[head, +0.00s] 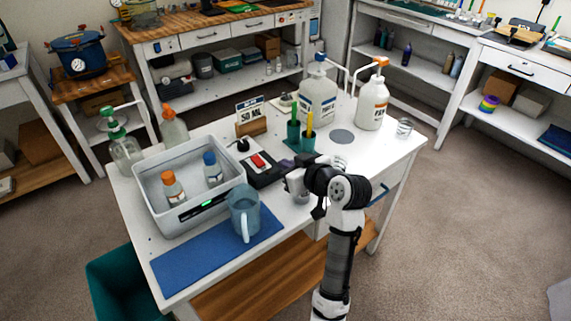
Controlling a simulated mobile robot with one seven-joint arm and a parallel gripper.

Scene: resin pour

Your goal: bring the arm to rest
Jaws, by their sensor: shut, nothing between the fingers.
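My arm reaches in from the bottom of the head view and bends over the front edge of the white table (400,160). My gripper (291,184) is shut and empty, above the table's front right part. A small pale cup or round object below it is partly hidden by it.
A grey bin (160,222) holds an orange-capped bottle (173,188) and a blue-capped bottle (212,168). A 50 ML sign (250,113) stands mid-table. Open floor lies right.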

